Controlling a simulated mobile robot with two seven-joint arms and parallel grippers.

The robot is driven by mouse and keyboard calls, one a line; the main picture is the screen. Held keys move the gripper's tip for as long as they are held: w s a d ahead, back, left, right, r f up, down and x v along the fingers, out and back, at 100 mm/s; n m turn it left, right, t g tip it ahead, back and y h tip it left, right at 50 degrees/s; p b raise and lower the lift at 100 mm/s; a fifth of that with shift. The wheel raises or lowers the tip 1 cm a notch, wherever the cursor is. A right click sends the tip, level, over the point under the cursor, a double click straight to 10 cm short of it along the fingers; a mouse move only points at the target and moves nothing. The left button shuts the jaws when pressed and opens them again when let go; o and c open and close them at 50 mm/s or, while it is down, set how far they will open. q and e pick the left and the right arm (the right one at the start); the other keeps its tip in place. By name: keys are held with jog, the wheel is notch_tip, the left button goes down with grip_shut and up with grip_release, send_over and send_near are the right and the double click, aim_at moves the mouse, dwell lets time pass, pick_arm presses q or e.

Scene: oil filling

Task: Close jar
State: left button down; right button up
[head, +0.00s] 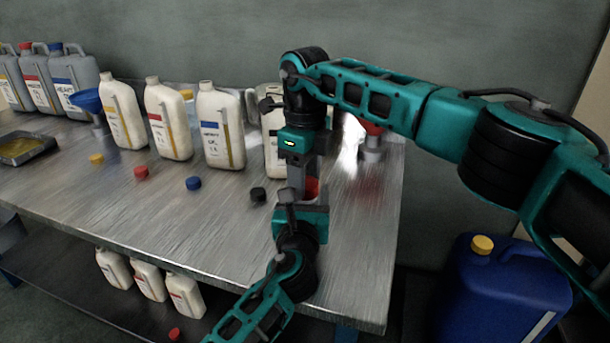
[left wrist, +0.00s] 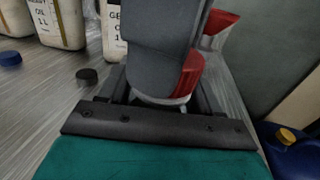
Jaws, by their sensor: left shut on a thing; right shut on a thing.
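A red lid (head: 312,187) is at the top of a pale jar (left wrist: 160,99), between my two grippers. My left gripper (head: 298,207) comes in from the front and is shut around the jar, which stands upright. My right gripper (head: 299,180) points straight down from above and is shut on the red lid, which also shows in the left wrist view (left wrist: 191,75). The lid is over the jar's mouth. The right gripper hides much of it, so I cannot tell whether it sits fully down.
White oil bottles (head: 220,130) stand in a row at the back of the metal table (head: 215,225). Loose blue (head: 193,183), black (head: 258,194), red (head: 141,172) and yellow (head: 97,158) caps lie before them. A red funnel (left wrist: 218,23) stands behind the jar. A blue canister (head: 505,290) is off the table's right edge.

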jog(key=m, duration=0.3)
jog(key=shift+m, duration=0.4)
jog(key=m, duration=0.4)
jog(key=o, duration=1.2)
jog(key=shift+c, duration=0.2)
jog(key=shift+r, duration=2.25)
